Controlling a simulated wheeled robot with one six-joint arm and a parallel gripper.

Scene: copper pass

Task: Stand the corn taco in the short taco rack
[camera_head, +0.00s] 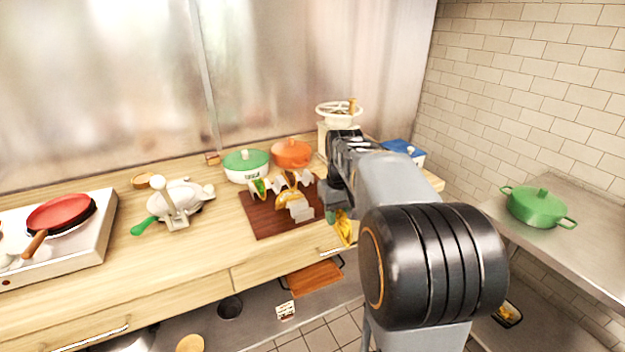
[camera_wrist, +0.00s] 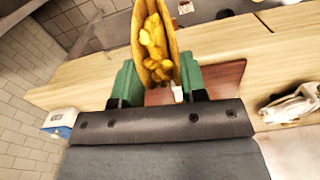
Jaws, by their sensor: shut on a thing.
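A yellow corn taco (camera_wrist: 155,45) with chunky yellow filling is held between the green fingers of my gripper (camera_wrist: 155,82) in the wrist view. In the head view the taco (camera_head: 344,228) hangs below my gripper (camera_head: 338,212), at the counter's front edge, right of the dark red board. A short white rack (camera_head: 301,211) stands on the front right of the board, to the left of the taco and apart from it. A longer white wavy rack (camera_head: 275,184) stands behind it with tacos in it. My arm hides part of the counter to the right.
The dark red board (camera_head: 262,221) lies on the wooden counter (camera_head: 110,252). Behind it are a green-lidded pot (camera_head: 246,165) and an orange pot (camera_head: 291,153). A white press-like appliance (camera_head: 340,115) stands behind my gripper. Counter left of the board is partly clear.

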